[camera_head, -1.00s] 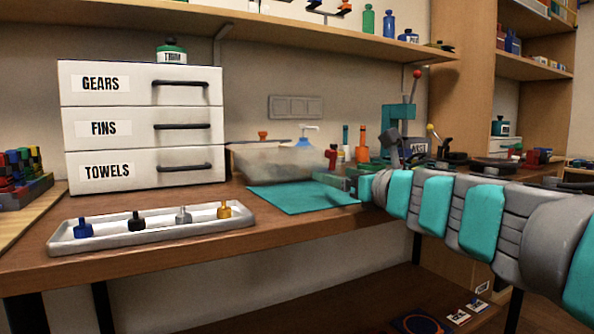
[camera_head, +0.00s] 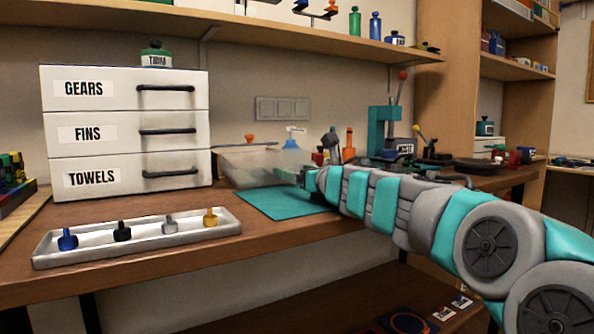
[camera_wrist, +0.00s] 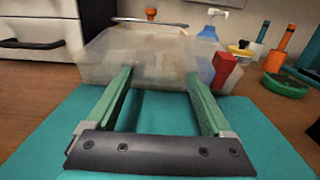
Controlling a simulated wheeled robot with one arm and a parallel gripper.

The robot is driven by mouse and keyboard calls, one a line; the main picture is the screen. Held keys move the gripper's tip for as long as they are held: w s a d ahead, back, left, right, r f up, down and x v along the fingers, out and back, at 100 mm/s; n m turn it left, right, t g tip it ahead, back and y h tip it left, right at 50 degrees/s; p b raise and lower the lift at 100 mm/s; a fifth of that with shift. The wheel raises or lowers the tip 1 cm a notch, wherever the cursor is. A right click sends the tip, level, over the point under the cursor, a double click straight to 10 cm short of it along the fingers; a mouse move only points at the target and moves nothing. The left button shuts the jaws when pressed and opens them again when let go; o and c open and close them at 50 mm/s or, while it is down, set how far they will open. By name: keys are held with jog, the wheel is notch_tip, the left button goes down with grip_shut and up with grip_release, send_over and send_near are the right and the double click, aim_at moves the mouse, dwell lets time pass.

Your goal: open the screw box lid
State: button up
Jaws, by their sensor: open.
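The translucent screw box (camera_head: 245,168) stands at the back of the teal mat, and it fills the upper middle of the wrist view (camera_wrist: 140,58). Its contents are blurred, and I cannot clearly tell the lid from the walls. A red block (camera_wrist: 224,73) shows at its right front corner; I cannot tell whether it is attached. My gripper (camera_wrist: 158,73) is open and empty, with two green fingers pointing at the box's front wall, low over the mat. In the head view the fingers are mostly hidden at the arm's end.
The teal mat (camera_head: 275,205) lies under my gripper. A white drawer unit (camera_head: 128,130) stands left. A white tray (camera_head: 140,238) with several coloured knobbed pieces lies at the front edge. A blue pump bottle (camera_wrist: 208,32) and orange-handled tools (camera_wrist: 280,48) stand behind and right of the box.

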jog(key=shift+c, duration=0.2)
grip_shut()
dwell(0.6)
